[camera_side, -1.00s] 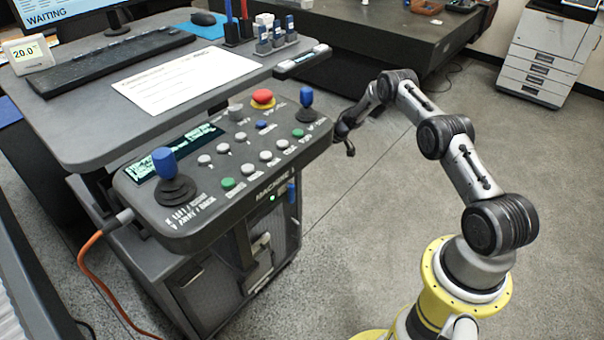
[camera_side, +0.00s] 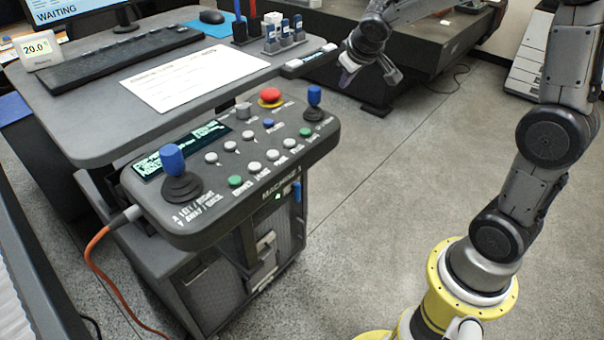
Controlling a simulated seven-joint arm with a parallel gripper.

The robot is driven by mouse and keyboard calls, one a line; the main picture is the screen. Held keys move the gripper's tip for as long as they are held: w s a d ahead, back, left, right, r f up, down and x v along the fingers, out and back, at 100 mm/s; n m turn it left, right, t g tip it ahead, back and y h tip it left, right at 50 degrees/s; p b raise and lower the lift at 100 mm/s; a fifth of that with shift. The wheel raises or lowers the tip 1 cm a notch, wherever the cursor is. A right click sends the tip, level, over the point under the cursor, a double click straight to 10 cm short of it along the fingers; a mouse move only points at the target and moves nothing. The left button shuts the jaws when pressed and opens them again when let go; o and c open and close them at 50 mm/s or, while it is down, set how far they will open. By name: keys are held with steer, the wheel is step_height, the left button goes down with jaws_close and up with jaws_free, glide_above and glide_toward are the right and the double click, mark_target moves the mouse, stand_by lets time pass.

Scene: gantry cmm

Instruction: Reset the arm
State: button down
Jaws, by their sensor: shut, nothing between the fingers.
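My gripper (camera_side: 369,76) is at the upper middle of the side view, in the air to the right of the control panel (camera_side: 226,205). It is shut and holds nothing. It is apart from the panel and the desk. My arm rises from its yellow base at the lower right and bends over at the top, where part of it leaves the picture.
The panel carries two blue joysticks (camera_side: 173,158), a red button (camera_side: 271,95) and several small buttons. The desk (camera_side: 100,127) holds a keyboard (camera_side: 95,68), a paper sheet (camera_side: 190,78) and a mouse (camera_side: 212,17). An orange cable (camera_side: 91,262) hangs left. The floor between panel and arm base is clear.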

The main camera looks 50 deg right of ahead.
steer(key=s+a+y, duration=0.1)
steer(key=s+a, duration=0.4)
steer(key=s, duration=0.3)
steer(key=s+a+r+n+y, duration=0.1)
steer(key=s+a, duration=0.3)
steer(key=s, duration=0.5)
steer(key=s+a+y, duration=0.2)
steer(key=s+a, duration=0.3)
steer(key=s, duration=0.3)
steer(key=shift+s+a+r+n+y, duration=0.25)
steer(key=shift+s+a+n+y, duration=0.05)
steer(key=shift+s, duration=0.05)
stand_by(0.6)
